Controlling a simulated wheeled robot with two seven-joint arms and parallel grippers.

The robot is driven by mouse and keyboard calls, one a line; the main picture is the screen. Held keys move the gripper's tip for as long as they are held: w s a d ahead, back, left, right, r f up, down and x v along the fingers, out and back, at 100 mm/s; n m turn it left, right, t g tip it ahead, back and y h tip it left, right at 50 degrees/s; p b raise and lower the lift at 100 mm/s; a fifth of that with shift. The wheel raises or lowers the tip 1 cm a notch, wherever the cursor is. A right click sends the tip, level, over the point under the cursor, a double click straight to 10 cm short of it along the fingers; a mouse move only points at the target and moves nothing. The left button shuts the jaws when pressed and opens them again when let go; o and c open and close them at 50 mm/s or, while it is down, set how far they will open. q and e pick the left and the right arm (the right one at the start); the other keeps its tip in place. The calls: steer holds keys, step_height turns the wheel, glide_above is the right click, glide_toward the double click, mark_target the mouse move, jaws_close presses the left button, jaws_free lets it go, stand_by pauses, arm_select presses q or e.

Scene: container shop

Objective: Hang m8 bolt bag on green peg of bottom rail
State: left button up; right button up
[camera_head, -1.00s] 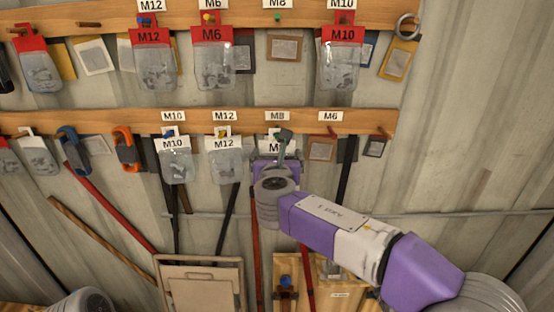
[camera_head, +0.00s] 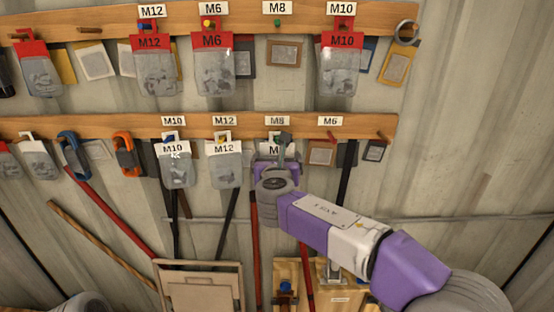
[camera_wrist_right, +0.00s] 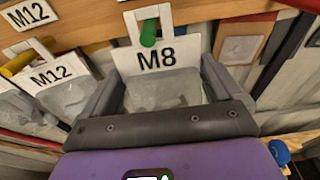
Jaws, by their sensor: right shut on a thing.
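The M8 bolt bag (camera_wrist_right: 168,85) is clear, with a white header marked M8. My right gripper (camera_wrist_right: 163,92) is shut on it, one grey finger at each side. In the right wrist view the green peg (camera_wrist_right: 149,32) shows within the bag's white hook loop; I cannot tell how deep it sits. In the head view my right gripper (camera_head: 279,160) is just below the M8 label on the bottom rail (camera_head: 365,126), covering most of the bag (camera_head: 272,150). My left gripper is not in view.
White-headed M12 (camera_head: 226,165) and M10 (camera_head: 175,165) bags hang left of the gripper on the bottom rail. To its right, a brown card (camera_head: 321,153) hangs near the M6 label. The top rail (camera_head: 110,22) carries red-headed bags. Tools and a folded chair (camera_head: 200,290) stand below.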

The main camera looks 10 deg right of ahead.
steer(key=o, duration=0.8)
steer(key=shift+c, duration=0.2)
